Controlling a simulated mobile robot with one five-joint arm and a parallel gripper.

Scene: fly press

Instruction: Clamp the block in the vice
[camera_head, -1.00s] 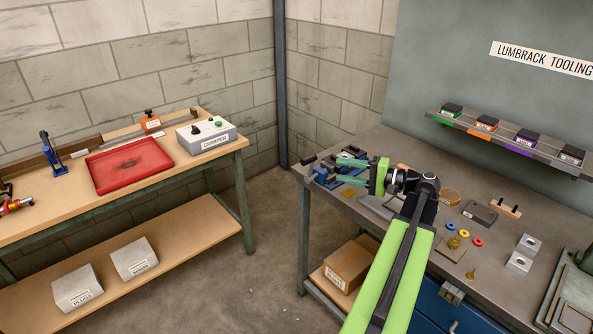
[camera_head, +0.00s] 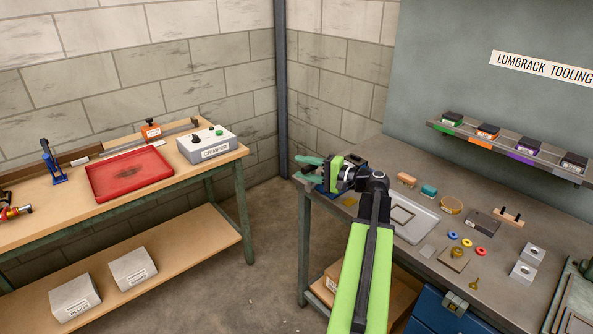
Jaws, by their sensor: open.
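My gripper (camera_head: 306,171), with green fingers, is open at the left end of the right-hand bench. I cannot tell which block the task names.
A grey tray (camera_head: 416,226), a dark block (camera_head: 483,222), coloured rings (camera_head: 466,243) and pale cubes (camera_head: 523,271) lie on the right bench (camera_head: 375,160). The left bench holds a red tray (camera_head: 130,173) and a crimper box (camera_head: 206,145). Open floor lies between the benches.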

